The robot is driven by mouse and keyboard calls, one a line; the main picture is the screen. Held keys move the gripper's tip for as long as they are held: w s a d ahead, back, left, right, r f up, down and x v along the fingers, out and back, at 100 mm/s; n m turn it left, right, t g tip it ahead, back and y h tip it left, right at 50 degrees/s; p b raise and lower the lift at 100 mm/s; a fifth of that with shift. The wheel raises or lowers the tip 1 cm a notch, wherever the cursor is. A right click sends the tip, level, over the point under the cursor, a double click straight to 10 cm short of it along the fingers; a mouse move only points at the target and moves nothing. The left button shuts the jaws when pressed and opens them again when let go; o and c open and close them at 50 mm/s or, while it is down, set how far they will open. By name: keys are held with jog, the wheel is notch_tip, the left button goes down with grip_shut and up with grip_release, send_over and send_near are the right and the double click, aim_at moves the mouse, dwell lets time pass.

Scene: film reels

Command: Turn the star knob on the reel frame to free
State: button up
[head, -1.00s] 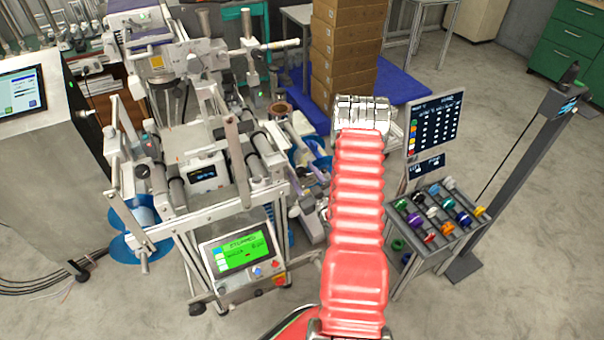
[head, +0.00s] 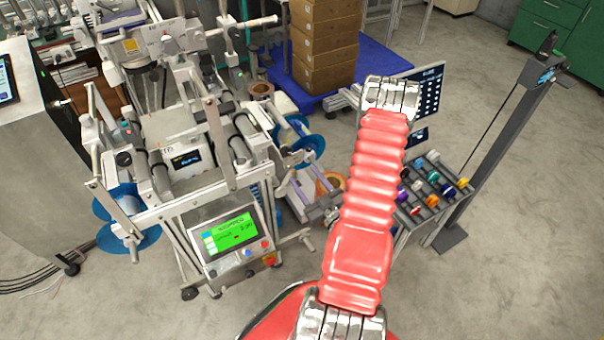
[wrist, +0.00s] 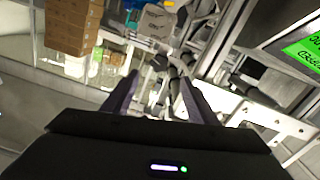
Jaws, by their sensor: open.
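The reel frame (head: 165,210) is a pale metal stand with rollers, blue reels (head: 298,140) on its right side and a green-lit screen (head: 230,232) at its front. A small dark knob (head: 123,158) shows on its left part; I cannot tell whether this is the star knob. Part of the frame (wrist: 265,85) lies beyond and to the right of the fingers. In the head view my red-sleeved arm hides the gripper.
Stacked cardboard boxes (head: 325,45) stand on a blue pallet (head: 372,62) behind. A rack of coloured spools (head: 432,185) and a dark post (head: 500,150) stand right of my arm. A grey cabinet (head: 40,160) is at the left. Floor at the far right is clear.

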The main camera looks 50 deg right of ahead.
jog(key=shift+s, duration=0.1)
dwell(0.3)
notch_tip(320, 180, down, 9)
jog(key=s+g+y, duration=0.1)
jog(key=g+y, duration=0.1)
jog(key=g, duration=0.6)
jog(key=w+a+r+g, duration=0.15)
jog(key=a+r, duration=0.25)
jog(key=r, duration=0.4)
jog(key=w+a+r+g, duration=0.1)
jog(key=w+a+r, duration=0.2)
jog(key=r, duration=0.6)
jog(key=w+a+r+g, duration=0.15)
jog(key=a+r, duration=0.25)
jog(key=r, duration=0.4)
jog(key=s+a+r+y, duration=0.1)
jog(key=s+a+r, duration=0.6)
jog(key=a, duration=0.4)
jog(key=s+a+r+y, duration=0.2)
jog(key=s+a+r, duration=0.6)
jog(key=a, duration=0.3)
jog(key=shift+a+r+n, duration=0.15)
jog(key=shift+r+n, duration=0.15)
